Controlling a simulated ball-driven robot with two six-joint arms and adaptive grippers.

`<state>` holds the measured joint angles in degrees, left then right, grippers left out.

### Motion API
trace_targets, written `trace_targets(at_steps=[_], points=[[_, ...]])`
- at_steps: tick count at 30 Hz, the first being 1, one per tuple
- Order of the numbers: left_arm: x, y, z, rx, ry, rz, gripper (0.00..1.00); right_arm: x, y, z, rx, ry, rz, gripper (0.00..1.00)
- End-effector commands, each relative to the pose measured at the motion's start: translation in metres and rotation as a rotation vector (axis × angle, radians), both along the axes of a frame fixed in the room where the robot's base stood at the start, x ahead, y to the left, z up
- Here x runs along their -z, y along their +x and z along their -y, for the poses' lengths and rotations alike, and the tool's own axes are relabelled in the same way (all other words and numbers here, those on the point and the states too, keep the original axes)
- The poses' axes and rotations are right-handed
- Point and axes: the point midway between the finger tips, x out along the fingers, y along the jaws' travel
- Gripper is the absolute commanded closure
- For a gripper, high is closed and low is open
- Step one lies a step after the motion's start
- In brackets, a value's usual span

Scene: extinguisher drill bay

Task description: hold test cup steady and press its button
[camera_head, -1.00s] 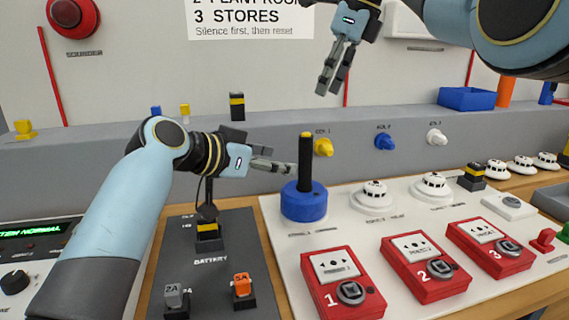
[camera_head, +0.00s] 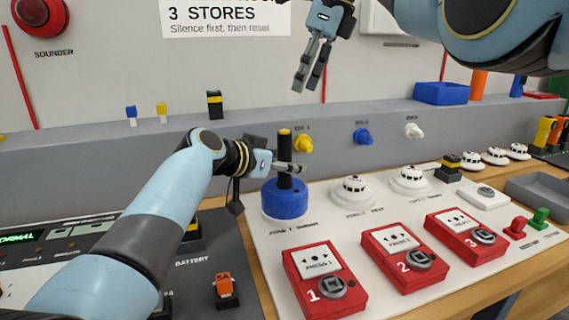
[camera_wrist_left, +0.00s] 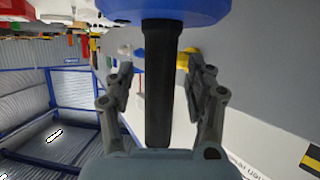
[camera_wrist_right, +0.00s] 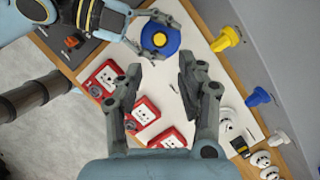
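The test cup is a blue round body (camera_head: 285,203) with a black upright handle (camera_head: 285,148) and a yellow button on top (camera_head: 284,131). It stands upright on the white board. My left gripper (camera_head: 290,168) is at the handle. In the left wrist view the handle (camera_wrist_left: 160,90) stands between its open fingers (camera_wrist_left: 160,92), with gaps on both sides.
Red call points (camera_head: 325,283) stand in front and right of the cup. White detectors (camera_head: 354,190) stand to its right. A grey ledge with yellow (camera_head: 304,143), blue (camera_head: 362,136) and white knobs runs behind. An orange-topped plug (camera_head: 225,287) is at lower left.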

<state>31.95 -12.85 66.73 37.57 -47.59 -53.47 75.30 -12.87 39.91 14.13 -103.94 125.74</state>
Motion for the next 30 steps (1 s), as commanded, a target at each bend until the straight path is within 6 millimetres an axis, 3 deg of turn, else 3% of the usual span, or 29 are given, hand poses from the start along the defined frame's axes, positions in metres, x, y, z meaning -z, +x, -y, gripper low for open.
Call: trace_targets(at_steps=[2, 12, 17, 25, 30], points=[[0.0001, -0.0001, -0.0001, 0.000, 0.000, 0.000, 0.56, 0.0000, 0.0000, 0.0000, 0.000, 0.000, 0.000, 0.62], [0.0002, -0.0002, -0.0004, 0.000, 0.000, 0.000, 1.00, 0.0000, 0.0000, 0.0000, 0.000, 0.000, 0.000, 0.62], [0.0002, -0.0002, -0.0004, 0.000, 0.000, 0.000, 1.00, 0.0000, 0.0000, 0.0000, 0.000, 0.000, 0.000, 0.64], [0.0003, -0.0003, -0.0004, 0.000, 0.000, -0.001, 1.00, 0.0000, 0.0000, 0.0000, 0.000, 0.000, 0.000, 0.99], [0.0004, -0.0004, -0.0003, 0.000, 0.000, -0.001, 1.00, 0.0000, 0.0000, 0.0000, 0.000, 0.000, 0.000, 1.00]])
